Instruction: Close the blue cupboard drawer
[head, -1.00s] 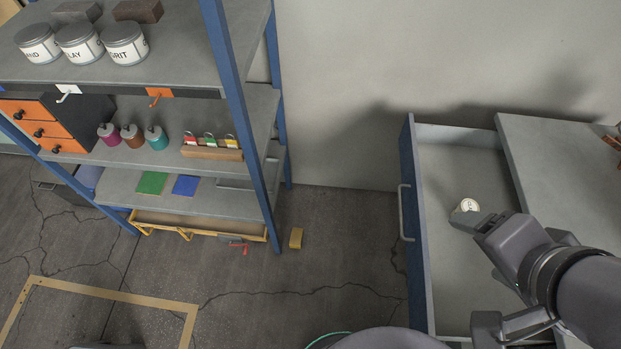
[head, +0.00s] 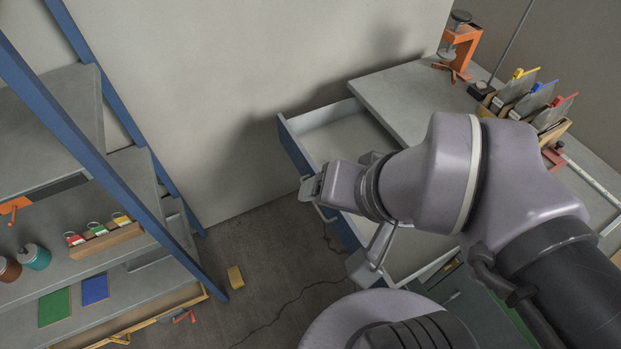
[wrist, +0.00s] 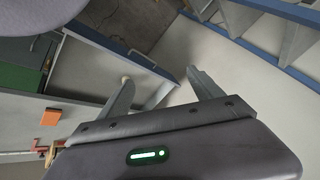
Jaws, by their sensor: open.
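The blue drawer (head: 292,148) stands pulled out from under the grey bench top, in the right half of the head view. Its pale inside shows behind the blue front, and my arm hides much of it. Part of its handle (head: 325,214) shows just below my gripper. My gripper (head: 309,190) is over the drawer's front edge, empty. In the wrist view, the two fingers of my gripper (wrist: 160,90) are spread apart.
A blue-framed shelf unit (head: 128,165) stands on the left. A yellow block (head: 236,277) lies on the floor between it and the drawer. The bench top (head: 400,100) carries an orange clamp-like tool (head: 460,52) and a wooden rack of coloured items (head: 540,105).

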